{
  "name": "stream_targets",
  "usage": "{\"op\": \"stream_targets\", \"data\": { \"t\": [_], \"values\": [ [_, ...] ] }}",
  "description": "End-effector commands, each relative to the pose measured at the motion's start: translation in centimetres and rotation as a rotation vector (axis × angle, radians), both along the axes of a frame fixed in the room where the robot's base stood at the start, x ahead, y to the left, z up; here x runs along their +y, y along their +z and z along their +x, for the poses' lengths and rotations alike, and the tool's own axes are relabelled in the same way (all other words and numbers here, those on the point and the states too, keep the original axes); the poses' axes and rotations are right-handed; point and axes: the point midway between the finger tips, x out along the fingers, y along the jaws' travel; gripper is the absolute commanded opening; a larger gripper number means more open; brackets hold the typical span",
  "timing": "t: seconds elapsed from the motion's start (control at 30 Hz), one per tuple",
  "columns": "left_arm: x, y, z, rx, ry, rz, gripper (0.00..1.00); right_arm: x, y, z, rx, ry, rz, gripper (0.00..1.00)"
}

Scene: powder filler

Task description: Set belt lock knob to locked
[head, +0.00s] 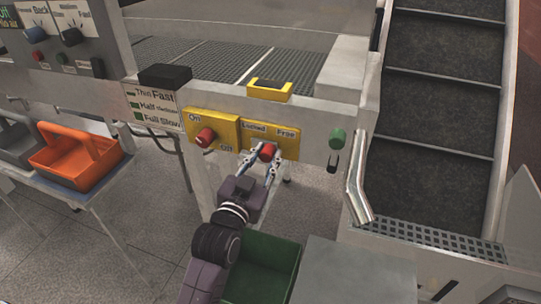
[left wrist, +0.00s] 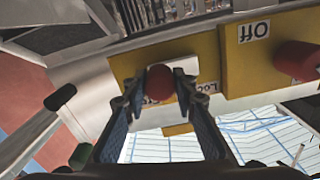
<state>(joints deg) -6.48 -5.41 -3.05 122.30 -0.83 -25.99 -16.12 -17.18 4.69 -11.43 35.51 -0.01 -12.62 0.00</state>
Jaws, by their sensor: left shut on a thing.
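The belt lock knob (head: 267,151) is red and sits on a yellow plate (head: 291,147) marked "Locked" on the left and "Free" on the right. My left gripper (head: 261,159) reaches up from below, with its fingertips on both sides of this knob. In the left wrist view the red knob (left wrist: 160,82) sits between the two fingertips (left wrist: 158,92), and the gripper is shut on it. The fingers partly cover the labels in that view. I cannot tell which label the knob points to. My right gripper is not in view.
Another red knob (head: 205,137) on a yellow "On/Off" plate (head: 226,130) is just left. A green bin (head: 262,264) stands below. An orange basket (head: 78,158) is at left.

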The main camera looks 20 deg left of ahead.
Motion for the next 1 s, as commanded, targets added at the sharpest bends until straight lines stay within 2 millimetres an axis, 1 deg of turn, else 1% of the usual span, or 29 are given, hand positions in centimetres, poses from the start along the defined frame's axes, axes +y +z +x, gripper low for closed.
{"op": "stream_targets", "data": {
  "t": [0.03, 0.1, 0.2, 0.33, 0.57, 0.6, 0.7, 0.73, 1.0],
  "values": [
    [1.0, 0.1, 0.0, 0.002, 0.003, 0.009, 0.0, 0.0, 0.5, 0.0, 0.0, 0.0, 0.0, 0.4],
    [1.9, 0.1, 0.1, 0.003, 0.003, 0.009, 0.0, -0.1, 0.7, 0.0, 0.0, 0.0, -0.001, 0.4],
    [2.9, 0.1, 0.1, 0.002, 0.003, 0.007, 0.0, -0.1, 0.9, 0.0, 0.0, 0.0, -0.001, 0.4],
    [3.4, 0.0, 0.1, 0.002, 0.004, 0.004, 0.0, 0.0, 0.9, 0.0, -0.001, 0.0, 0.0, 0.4],
    [3.4, 0.1, 0.1, 0.001, 0.005, 0.005, 0.0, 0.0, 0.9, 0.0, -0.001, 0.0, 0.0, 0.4],
    [3.4, 0.1, 0.1, 0.001, 0.005, 0.005, 0.3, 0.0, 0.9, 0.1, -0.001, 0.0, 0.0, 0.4],
    [3.4, 0.1, 0.1, 0.001, 0.005, 0.004, 0.41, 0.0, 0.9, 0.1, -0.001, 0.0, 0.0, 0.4],
    [3.4, 0.1, 0.1, 0.001, 0.005, 0.004, 0.43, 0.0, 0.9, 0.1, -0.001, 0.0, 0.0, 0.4],
    [3.3, 0.1, 0.1, 0.001, 0.002, 0.002, 0.43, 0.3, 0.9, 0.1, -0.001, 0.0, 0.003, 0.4]
  ]
}}
